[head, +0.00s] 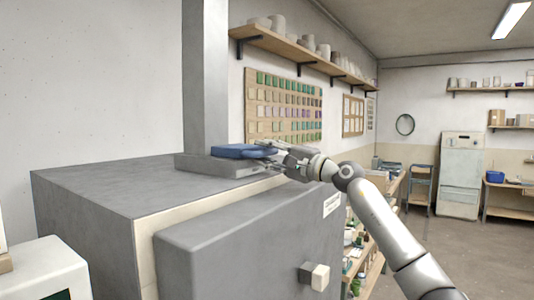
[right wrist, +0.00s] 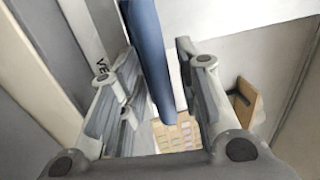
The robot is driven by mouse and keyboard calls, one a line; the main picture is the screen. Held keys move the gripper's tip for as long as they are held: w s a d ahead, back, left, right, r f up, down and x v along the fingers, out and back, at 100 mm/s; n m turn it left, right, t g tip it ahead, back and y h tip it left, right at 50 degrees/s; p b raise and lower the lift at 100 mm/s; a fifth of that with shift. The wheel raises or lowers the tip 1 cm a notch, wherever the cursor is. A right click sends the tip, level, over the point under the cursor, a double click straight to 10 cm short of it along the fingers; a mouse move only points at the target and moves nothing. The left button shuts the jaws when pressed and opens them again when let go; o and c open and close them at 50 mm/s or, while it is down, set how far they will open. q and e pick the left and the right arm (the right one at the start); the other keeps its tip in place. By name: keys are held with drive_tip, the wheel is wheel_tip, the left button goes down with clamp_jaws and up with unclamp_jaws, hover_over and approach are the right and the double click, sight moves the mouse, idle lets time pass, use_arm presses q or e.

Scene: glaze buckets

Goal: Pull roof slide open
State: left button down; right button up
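The roof slide's blue handle (head: 243,151) lies on the grey collar (head: 222,165) at the foot of the square flue, on top of the grey kiln (head: 130,186). My right gripper (head: 274,150) reaches it from the right. In the right wrist view the blue bar (right wrist: 150,50) runs between the fingers of my right gripper (right wrist: 157,62). The fingers are apart, with a gap between the bar and the right finger. The bar is closer to the left finger. A partly hidden label reading "VE" shows beside the left finger. My left gripper is out of view.
The square flue (head: 206,70) rises behind the slide. The kiln's front door (head: 240,245) has a pale knob (head: 319,277). A wall shelf with pots (head: 300,55) and a board of colour samples (head: 284,108) are behind. Open floor lies at the right.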

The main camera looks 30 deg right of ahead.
clamp_jaws()
